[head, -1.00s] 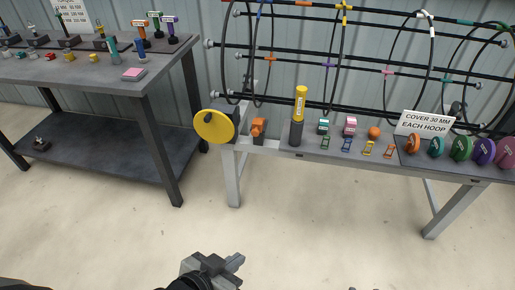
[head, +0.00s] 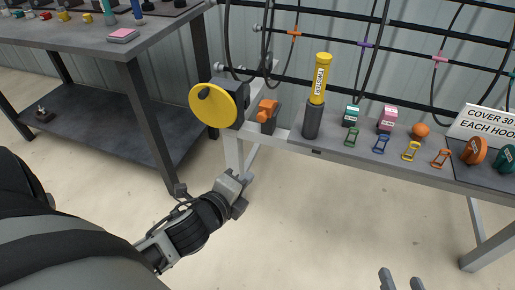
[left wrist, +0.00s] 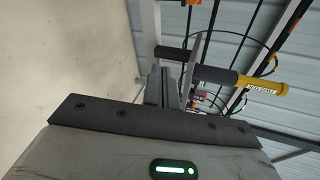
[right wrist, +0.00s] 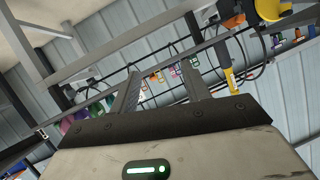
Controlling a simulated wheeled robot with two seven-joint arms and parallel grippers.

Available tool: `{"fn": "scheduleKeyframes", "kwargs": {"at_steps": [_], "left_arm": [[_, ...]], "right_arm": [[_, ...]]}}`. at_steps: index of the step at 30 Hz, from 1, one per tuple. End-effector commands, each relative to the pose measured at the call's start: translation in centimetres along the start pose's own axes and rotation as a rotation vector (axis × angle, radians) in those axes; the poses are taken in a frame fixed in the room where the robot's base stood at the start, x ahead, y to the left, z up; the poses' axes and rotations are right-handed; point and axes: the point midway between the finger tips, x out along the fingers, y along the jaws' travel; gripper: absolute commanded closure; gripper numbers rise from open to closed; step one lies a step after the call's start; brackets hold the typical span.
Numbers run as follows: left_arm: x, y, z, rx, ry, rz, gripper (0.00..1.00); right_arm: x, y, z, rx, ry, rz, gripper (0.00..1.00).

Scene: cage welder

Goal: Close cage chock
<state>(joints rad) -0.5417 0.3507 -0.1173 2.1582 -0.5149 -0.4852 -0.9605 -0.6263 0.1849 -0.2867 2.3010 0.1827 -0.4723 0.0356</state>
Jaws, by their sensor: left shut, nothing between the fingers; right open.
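An orange lever-like piece on a dark block (head: 267,110) sits at the left end of the cage stand, beside a yellow disc with a dark knob (head: 211,106). It may be the chock; no label shows this. The black wire cage (head: 345,34) stands behind on the bench. My left gripper (head: 246,182) is shut and empty, below the disc and orange piece and in front of the stand's leg, apart from both. My right gripper (head: 401,277) is open and empty at the bottom edge; its fingers also show apart in the right wrist view (right wrist: 160,85).
A yellow-topped dark cylinder (head: 318,85) stands upright on the bench (head: 340,158), right of the orange piece. Small coloured clips, blocks, discs and a white sign (head: 490,122) lie further right. A dark table (head: 75,45) stands left. The floor in front is clear.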

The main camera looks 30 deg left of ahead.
Motion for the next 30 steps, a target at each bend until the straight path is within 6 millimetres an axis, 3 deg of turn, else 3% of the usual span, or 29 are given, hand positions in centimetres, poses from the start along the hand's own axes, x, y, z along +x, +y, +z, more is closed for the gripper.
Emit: {"fn": "scheduleKeyframes", "kwargs": {"at_steps": [1, 6, 10, 17, 30], "left_arm": [[2.1, 2.4, 1.0, 0.241, -0.050, -0.050, 1.00], [4.5, 2.2, 4.3, 0.905, -0.236, -0.133, 1.00], [5.1, 1.4, 5.6, 1.198, -0.340, -0.147, 1.00], [6.2, 0.1, 6.5, 1.336, -0.395, -0.149, 1.00], [14.4, -2.6, 8.2, 1.329, -0.393, -0.148, 1.00]], "right_arm": [[1.5, 0.3, 2.8, 0.007, 0.028, -0.025, 0.53], [2.7, -0.5, 4.3, 0.037, 0.089, -0.092, 0.53], [2.9, -1.0, 4.7, 0.050, 0.115, -0.123, 0.53], [2.8, -1.3, 4.4, 0.061, 0.127, -0.139, 0.53], [3.0, -1.6, 4.2, 0.116, 0.162, -0.172, 0.53]]}}
